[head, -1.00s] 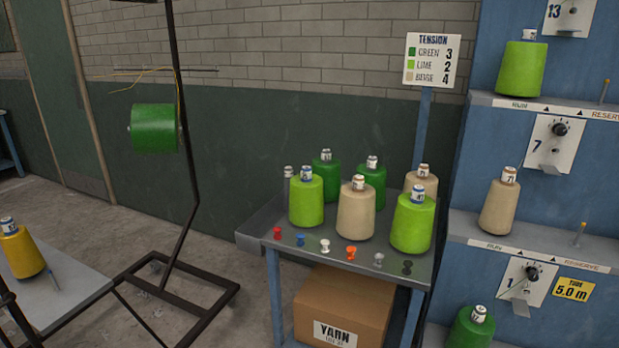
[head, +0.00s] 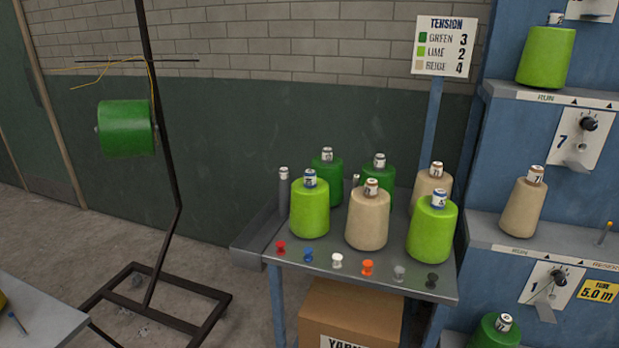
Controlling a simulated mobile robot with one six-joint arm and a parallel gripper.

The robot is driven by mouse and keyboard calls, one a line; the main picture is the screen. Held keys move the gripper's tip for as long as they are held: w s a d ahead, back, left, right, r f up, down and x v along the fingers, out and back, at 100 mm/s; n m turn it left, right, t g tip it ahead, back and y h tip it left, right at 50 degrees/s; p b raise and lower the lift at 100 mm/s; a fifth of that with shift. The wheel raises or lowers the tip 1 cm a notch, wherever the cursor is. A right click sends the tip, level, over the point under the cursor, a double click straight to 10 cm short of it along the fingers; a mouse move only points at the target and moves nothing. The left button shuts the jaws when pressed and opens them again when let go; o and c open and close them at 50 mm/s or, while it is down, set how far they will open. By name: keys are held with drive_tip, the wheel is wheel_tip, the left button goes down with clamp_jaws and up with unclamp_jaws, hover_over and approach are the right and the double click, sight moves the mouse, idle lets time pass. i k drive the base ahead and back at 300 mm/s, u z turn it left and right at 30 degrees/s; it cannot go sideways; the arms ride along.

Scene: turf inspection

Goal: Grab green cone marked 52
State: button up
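Two dark green cones stand at the back of the small metal table (head: 317,262), a left one (head: 328,186) and a right one (head: 378,172). Each has a white label on its top, too small to read surely, so I cannot tell which is marked 52. The lime and beige cones in front partly hide them. Another dark green cone (head: 496,333) sits low on the blue rack at the right, cut by the bottom edge; its number is also unclear. My gripper is not in view.
In front stand a lime cone (head: 309,213), a beige cone (head: 367,222) and another lime cone (head: 432,232); a second beige cone (head: 431,184) is behind. Several coloured pegs line the table's front edge. A black stand (head: 180,160) with a green spool (head: 126,128) is left.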

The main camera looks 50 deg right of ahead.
sight(328, 168)
drive_tip(key=u, duration=0.15)
drive_tip(key=i, duration=1.25)
